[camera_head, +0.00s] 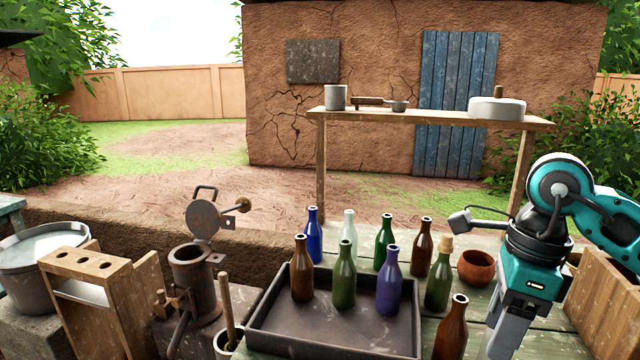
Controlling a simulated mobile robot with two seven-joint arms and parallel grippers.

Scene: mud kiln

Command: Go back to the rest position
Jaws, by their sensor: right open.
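My right arm comes in from the right edge, teal and black. Its gripper (508,332) points down over the right part of the table, right of a brown bottle (451,330). It is open and I see nothing held in it; its lower end is close to the bottom edge of the picture. My left gripper is not in view.
A dark tray (318,342) holds several bottles, with more behind it on the green table. A corked bottle (439,275) and a clay bowl (476,268) stand near my right arm. A wooden crate (606,305) is at right, a rusty metal pot (196,280) at left.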

